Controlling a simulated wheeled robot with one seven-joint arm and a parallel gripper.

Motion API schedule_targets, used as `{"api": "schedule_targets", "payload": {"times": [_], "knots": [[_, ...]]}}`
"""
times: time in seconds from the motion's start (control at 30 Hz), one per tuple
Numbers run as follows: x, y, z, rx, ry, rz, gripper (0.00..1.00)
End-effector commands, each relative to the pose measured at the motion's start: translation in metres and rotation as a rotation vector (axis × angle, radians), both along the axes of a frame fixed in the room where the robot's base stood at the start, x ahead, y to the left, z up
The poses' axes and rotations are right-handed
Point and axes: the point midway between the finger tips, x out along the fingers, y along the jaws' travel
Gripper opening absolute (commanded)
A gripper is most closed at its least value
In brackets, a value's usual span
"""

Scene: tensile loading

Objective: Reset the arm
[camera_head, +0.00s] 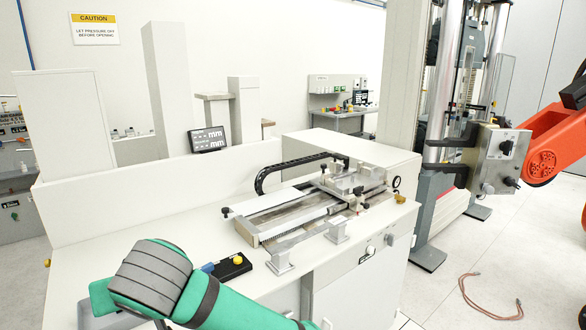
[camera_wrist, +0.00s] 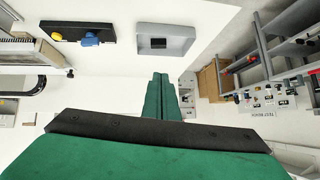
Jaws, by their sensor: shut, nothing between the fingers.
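My gripper (camera_wrist: 161,78) shows in the wrist view as two green fingers lying together, shut, with nothing between them. My green arm (camera_head: 222,306) with a grey ribbed band reaches in from the bottom of the head view, over the front left of the white bench. In the wrist view the fingers are beside a grey tray (camera_wrist: 188,31) with a small dark piece in it, and appear apart from it. I cannot make out the fingertips in the head view.
A black holder (camera_head: 232,266) with blue and yellow parts lies near my arm. A measuring device with a sliding stage (camera_head: 300,213) sits on the white bench (camera_head: 130,222). At right stand a testing machine (camera_head: 440,110) and an orange arm (camera_head: 555,140). A cable (camera_head: 487,310) lies on the floor.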

Motion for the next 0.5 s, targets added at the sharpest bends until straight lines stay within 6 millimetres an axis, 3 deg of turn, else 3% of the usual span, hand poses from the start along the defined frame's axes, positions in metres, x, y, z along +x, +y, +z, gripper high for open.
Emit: {"api": "schedule_targets", "payload": {"times": [0.5], "knots": [[0.005, 0.030, -0.025, 0.408, 0.028, 0.046, 0.00]]}}
